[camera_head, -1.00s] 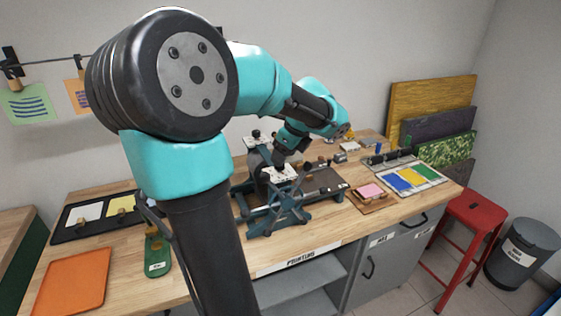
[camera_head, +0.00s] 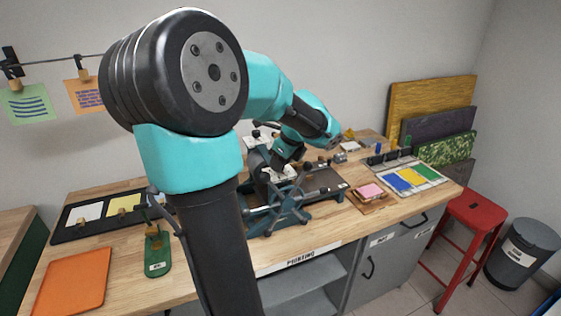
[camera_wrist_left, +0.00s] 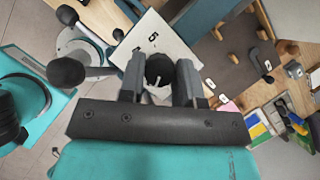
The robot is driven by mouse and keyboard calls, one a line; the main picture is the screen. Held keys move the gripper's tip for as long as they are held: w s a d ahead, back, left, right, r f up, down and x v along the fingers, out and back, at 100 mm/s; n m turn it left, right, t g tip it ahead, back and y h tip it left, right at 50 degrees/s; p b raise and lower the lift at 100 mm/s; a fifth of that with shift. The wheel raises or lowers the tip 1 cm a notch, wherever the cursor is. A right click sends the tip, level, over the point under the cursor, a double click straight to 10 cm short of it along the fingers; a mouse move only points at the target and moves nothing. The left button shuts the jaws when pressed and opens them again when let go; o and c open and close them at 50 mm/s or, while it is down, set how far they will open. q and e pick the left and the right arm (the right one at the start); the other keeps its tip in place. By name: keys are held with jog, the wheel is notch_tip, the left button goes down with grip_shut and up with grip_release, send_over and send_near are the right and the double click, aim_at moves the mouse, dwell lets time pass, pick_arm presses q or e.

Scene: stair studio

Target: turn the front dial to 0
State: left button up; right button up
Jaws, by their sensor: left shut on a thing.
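The front dial (camera_wrist_left: 159,70) is a round black knob with a white mark on it. My left gripper (camera_wrist_left: 160,82) is shut on the dial, one finger on each side. In the head view my left gripper (camera_head: 278,162) comes down over the white plate (camera_head: 283,174) on the press (camera_head: 278,213) and hides the knob. I cannot read the 0. My right gripper is in neither view.
The press's spoked wheel stands at the front. A second white plate (camera_head: 257,142) is behind the gripper.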

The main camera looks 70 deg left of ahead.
pick_arm(q)
jog(key=shift+c, duration=0.7)
jog(key=shift+n, duration=0.5)
jog(key=n+h, duration=0.1)
jog(key=n, duration=0.1)
jog(key=shift+n+g, duration=0.4)
jog(key=n+h, duration=0.1)
jog(key=n, duration=0.2)
jog(key=n+h, duration=0.1)
jog(key=n, duration=0.2)
jog(key=shift+w+a+g, duration=0.1)
jog(key=shift+a+g, duration=0.05)
jog(key=shift+g, duration=0.25)
jog(key=n+h, duration=0.2)
jog(key=n, duration=0.3)
jog(key=shift+a+n, duration=0.1)
jog(key=shift+n, duration=0.3)
jog(key=shift+n+t+h, duration=0.35)
jog(key=shift+n+h, duration=0.05)
jog(key=shift+n, duration=0.7)
jog(key=shift+n+t+h, duration=0.35)
jog(key=shift+n+h, duration=0.05)
jog(key=shift+n, duration=0.7)
jog(key=o, duration=0.9)
